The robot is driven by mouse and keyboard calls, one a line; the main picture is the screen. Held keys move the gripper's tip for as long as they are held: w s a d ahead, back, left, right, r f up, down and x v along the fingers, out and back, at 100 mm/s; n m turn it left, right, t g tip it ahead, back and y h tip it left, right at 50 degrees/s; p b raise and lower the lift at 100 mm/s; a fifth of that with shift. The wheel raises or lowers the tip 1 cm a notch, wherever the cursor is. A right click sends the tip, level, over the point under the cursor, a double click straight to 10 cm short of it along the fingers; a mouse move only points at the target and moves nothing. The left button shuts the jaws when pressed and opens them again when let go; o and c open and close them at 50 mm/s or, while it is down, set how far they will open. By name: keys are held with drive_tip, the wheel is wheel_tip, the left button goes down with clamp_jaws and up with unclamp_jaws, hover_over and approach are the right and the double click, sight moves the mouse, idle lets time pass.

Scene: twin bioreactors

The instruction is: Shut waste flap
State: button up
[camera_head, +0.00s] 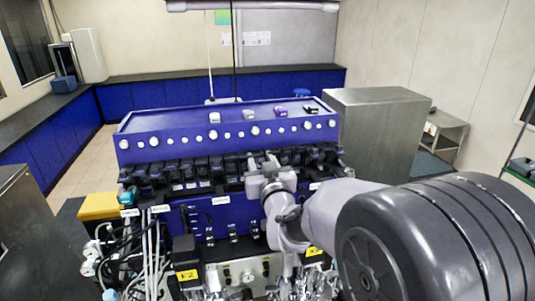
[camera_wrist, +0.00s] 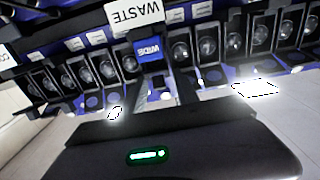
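A white sign reading WASTE (camera_wrist: 128,12) shows at the top of the wrist view. Below it is a small blue label (camera_wrist: 150,50) on a dark part, which I take for the waste flap; whether it stands open or shut is unclear. My gripper (camera_wrist: 160,80) points at this part, its two dark fingers apart with a gap between them and nothing seen held. Contact with the flap cannot be made out. In the head view my gripper (camera_head: 263,160) is at the front row of dark flaps on the blue machine (camera_head: 180,128), and hides the spot behind it.
Dark compartments with round ports (camera_wrist: 208,46) line both sides of the waste sign. Cables and tubes (camera_head: 140,245) crowd the machine's left front. A steel cabinet (camera_head: 375,130) stands behind right. Blue counters (camera_head: 165,95) run along the back wall.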

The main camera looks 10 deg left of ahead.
drive_tip(key=shift+c, duration=0.5)
clamp_jaws()
drive_tip(key=f+b, duration=0.1)
drive_tip(key=b, duration=0.4)
drive_tip(key=shift+f+t, duration=0.1)
drive_tip(key=shift+t, duration=0.2)
drive_tip(key=b, duration=0.5)
drive_tip(key=shift+f+t+y, duration=0.2)
drive_tip(key=shift+t+y, duration=0.2)
drive_tip(key=t+b, duration=0.1)
drive_tip(key=b, duration=0.9)
drive_tip(key=shift+s+f+t+y, duration=0.1)
drive_tip(key=shift+t+y, duration=0.2)
drive_tip(key=shift+y, duration=0.1)
drive_tip(key=b, duration=0.3)
drive_tip(key=shift+t, duration=0.4)
drive_tip(key=shift+r+b, duration=0.45)
drive_tip(key=shift+b, duration=0.15)
drive_tip(key=shift+r, duration=0.1)
